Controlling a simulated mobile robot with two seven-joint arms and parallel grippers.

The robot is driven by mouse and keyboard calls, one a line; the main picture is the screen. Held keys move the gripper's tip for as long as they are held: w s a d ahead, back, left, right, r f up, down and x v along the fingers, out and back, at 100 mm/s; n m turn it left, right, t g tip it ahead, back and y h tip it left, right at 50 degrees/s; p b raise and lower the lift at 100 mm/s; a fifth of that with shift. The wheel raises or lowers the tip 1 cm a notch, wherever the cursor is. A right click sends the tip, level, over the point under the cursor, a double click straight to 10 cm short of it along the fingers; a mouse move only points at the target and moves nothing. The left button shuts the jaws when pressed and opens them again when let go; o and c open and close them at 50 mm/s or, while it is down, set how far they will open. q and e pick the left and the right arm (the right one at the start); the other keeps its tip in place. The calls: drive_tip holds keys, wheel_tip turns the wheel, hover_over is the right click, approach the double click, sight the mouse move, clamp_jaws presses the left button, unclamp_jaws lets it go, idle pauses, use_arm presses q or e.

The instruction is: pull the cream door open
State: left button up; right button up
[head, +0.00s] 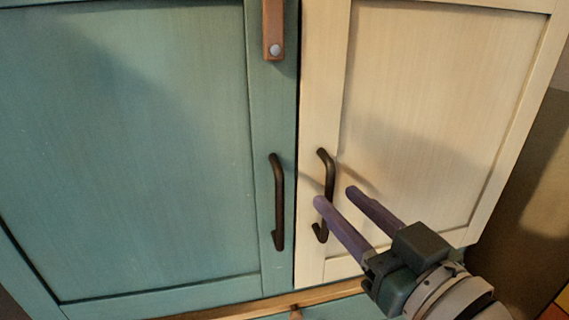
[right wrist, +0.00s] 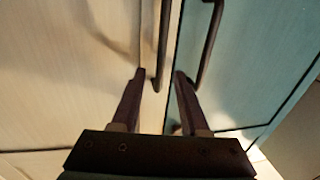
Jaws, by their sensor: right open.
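The cream door (head: 420,100) is on the right in the head view and looks shut against the teal door's edge. Its dark bar handle (head: 329,175) stands upright near its left edge. My right gripper (head: 336,197) is open, its two purple fingers pointing at this handle. One finger covers part of the handle's lower half in the head view. In the right wrist view the cream door's handle (right wrist: 164,45) runs down between the open fingertips (right wrist: 160,74). I cannot tell whether either finger touches it. My left gripper is not in view.
The teal door (head: 150,140) is on the left with its own dark handle (head: 278,200), close beside the right finger in the right wrist view. A brown leather strap with a metal stud (head: 273,30) hangs at the teal door's upper right. A wooden strip (head: 245,306) runs below the doors.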

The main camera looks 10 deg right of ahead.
sight(331, 192)
drive_tip(key=shift+x, duration=1.95)
clamp_jaws()
